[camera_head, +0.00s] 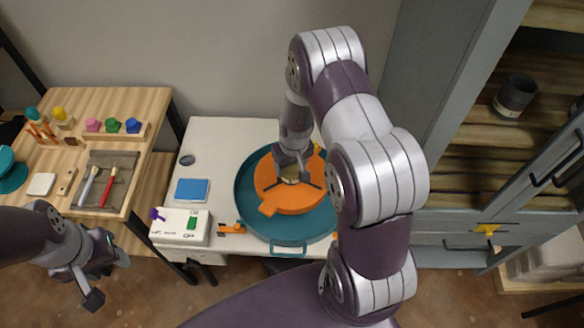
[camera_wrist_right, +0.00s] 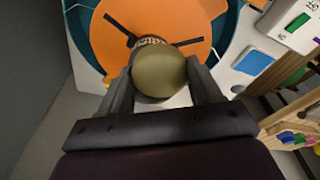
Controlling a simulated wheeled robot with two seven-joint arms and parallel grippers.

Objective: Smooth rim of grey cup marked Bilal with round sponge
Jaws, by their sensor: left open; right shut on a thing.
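My right gripper (camera_head: 293,168) is above the orange wheel disc (camera_head: 280,202). In the right wrist view, my right gripper (camera_wrist_right: 155,90) is shut on a round olive sponge (camera_wrist_right: 159,72). Just beyond the sponge, a small marked band of a cup (camera_wrist_right: 150,41) shows at the disc's middle; its lettering is too small to read surely. The sponge hides most of the cup, and I cannot tell whether they touch. Dark bars lie on the disc around it. My left gripper (camera_head: 108,279) is open and empty, at the lower left, beside the wooden table.
A teal basin (camera_head: 243,190) surrounds the disc. A blue sponge-like block (camera_head: 192,190) and a white control box (camera_head: 181,227) lie left of it. The wooden table (camera_head: 128,103) holds tools and coloured pieces. A dark grey cup (camera_head: 514,95) stands on a shelf at right.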

